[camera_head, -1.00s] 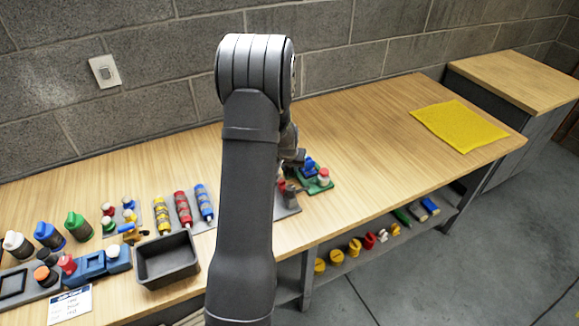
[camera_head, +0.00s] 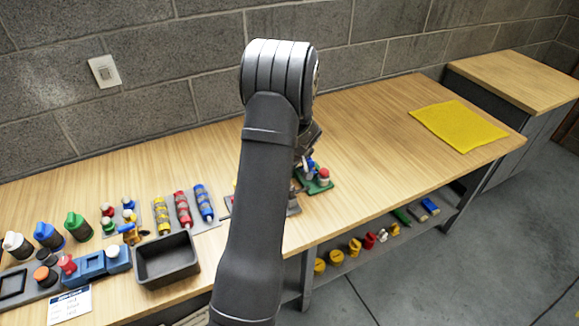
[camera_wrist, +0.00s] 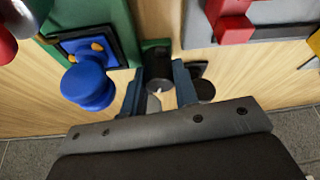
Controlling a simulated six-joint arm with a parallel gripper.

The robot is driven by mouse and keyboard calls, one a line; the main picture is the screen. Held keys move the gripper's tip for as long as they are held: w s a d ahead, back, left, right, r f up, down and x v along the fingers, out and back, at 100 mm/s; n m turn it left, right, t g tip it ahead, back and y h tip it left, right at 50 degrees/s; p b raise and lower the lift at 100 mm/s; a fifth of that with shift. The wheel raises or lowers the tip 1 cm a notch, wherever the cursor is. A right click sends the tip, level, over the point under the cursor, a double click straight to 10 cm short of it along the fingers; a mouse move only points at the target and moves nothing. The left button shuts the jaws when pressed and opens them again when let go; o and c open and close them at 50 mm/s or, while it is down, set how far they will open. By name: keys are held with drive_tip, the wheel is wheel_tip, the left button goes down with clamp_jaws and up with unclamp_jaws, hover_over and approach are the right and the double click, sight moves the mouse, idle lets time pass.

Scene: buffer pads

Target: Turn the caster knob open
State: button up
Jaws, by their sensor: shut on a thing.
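In the wrist view, my gripper (camera_wrist: 160,92) has its two blue-grey fingers on either side of a dark round knob (camera_wrist: 158,65), shut on it. The knob stands at the edge of a green plate (camera_wrist: 122,22). I cannot tell for certain whether it is the caster knob. A blue round knob (camera_wrist: 88,84) on the same plate is just left of the fingers. In the head view, the green plate (camera_head: 322,187) shows beside my arm, with blue and red-topped parts on it. My fingers and the held knob are hidden there.
A grey plate with a red block (camera_wrist: 233,22) lies right of the fingers. A black tray (camera_head: 166,262), ink bottles and colored tubes stand to the left on the bench. A yellow cloth (camera_head: 458,125) lies at right; the bench between is clear.

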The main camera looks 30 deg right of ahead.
drive_tip(key=shift+o, duration=0.2)
drive_tip(key=shift+s+n+g+y, duration=0.1)
drive_tip(key=shift+n+g+y, duration=0.35)
drive_tip(key=shift+n, duration=1.15)
drive_tip(key=shift+f, duration=0.1)
drive_tip(key=o, duration=1)
drive_tip(key=shift+c, duration=0.2)
drive_tip(key=shift+y, duration=0.25)
drive_tip(key=v, duration=1.7)
drive_tip(key=shift+s, duration=0.2)
drive_tip(key=x, duration=1.7)
drive_tip(key=shift+w, duration=0.3)
